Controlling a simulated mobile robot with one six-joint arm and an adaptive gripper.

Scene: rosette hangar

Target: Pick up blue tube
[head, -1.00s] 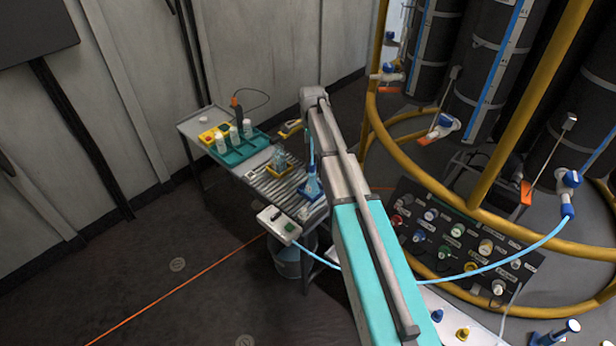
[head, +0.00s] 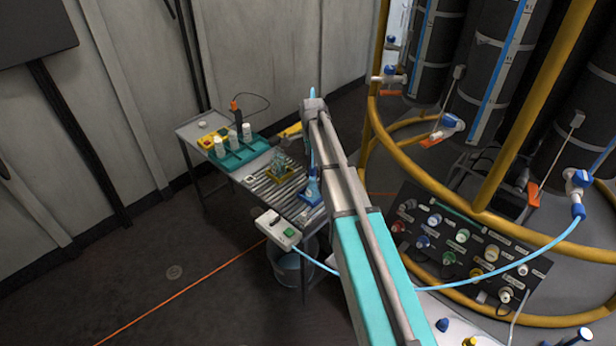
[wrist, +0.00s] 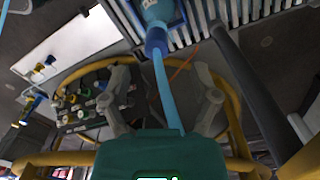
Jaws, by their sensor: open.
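In the wrist view, a light blue tube (wrist: 168,92) runs down from a blue collar (wrist: 156,42) below a pale blue bottle-like part (wrist: 156,10). The tube passes between the two grey fingers of my gripper (wrist: 162,100), which is open. Gaps show on both sides of the tube, so the fingers do not look closed on it. In the head view, my arm hides the gripper. A blue bottle-like part (head: 313,188) shows on the cart beside my arm, with a short stretch of blue tube (head: 312,150) above it.
The cart (head: 190,133) holds a green tray (head: 237,158) with white bottles and a yellow-framed item (head: 280,172). A control box (head: 278,229) hangs at its front; another light blue hose (head: 520,262) runs right to a valve.

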